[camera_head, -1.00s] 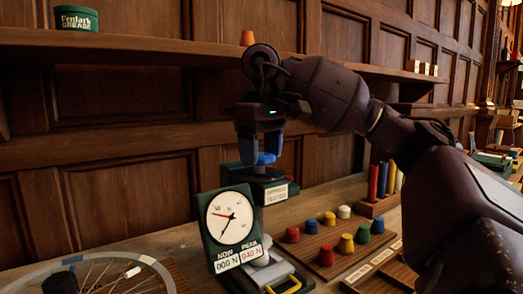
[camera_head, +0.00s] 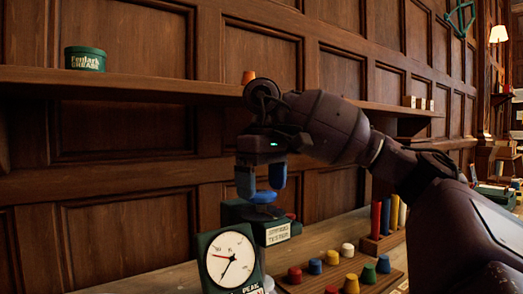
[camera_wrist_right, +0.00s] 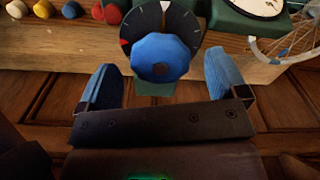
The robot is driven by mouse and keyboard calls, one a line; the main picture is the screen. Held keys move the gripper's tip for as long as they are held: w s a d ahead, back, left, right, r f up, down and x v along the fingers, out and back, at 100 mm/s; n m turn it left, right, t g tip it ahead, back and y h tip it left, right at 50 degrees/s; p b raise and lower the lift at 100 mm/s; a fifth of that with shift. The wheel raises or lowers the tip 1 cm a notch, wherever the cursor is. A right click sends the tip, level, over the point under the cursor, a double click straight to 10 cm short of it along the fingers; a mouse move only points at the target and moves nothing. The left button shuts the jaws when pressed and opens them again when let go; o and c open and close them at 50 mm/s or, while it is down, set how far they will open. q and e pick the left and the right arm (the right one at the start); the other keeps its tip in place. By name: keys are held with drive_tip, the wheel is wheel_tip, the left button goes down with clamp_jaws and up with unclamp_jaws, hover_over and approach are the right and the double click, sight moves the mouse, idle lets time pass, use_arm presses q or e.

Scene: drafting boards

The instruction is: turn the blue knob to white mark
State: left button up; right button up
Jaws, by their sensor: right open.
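The blue knob (camera_head: 263,197) sits on top of the dark green tester (camera_head: 268,232) at the back of the bench. In the right wrist view the knob (camera_wrist_right: 160,57) is faceted and stands on a dark round dial (camera_wrist_right: 186,24). The white mark (camera_wrist_right: 165,5) is at the dial's top edge in that view, and a red mark (camera_wrist_right: 125,43) is at its left. My right gripper (camera_head: 262,182) is open and empty, just above the knob. In the right wrist view its blue fingers lie to either side, below the knob in the picture, apart from it. My left gripper is out of view.
A white-faced gauge (camera_head: 230,258) stands in front of the tester. A shelf (camera_head: 160,88) with a green grease tin (camera_head: 84,58) runs along the panelled wall.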

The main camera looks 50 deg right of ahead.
sight(262, 193)
drive_tip(key=shift+w+r+b, duration=0.1)
drive_tip(key=shift+r+b, duration=0.2)
drive_tip(key=shift+r, duration=0.35)
drive_tip(key=shift+d+r+b, duration=0.15)
drive_tip(key=shift+r+b, duration=0.2)
drive_tip(key=shift+b, duration=0.25)
drive_tip(key=shift+w+r+b, duration=0.1)
drive_tip(key=shift+r+b, duration=0.8)
drive_tip(key=shift+r, duration=0.05)
drive_tip(key=r, duration=0.4)
drive_tip(key=shift+s, duration=0.25)
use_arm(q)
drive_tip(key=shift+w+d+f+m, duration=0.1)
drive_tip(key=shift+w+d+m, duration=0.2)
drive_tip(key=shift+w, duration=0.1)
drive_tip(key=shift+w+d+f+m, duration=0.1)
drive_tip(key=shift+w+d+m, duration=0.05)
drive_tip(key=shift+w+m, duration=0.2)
use_arm(e)
drive_tip(key=shift+r, duration=0.95)
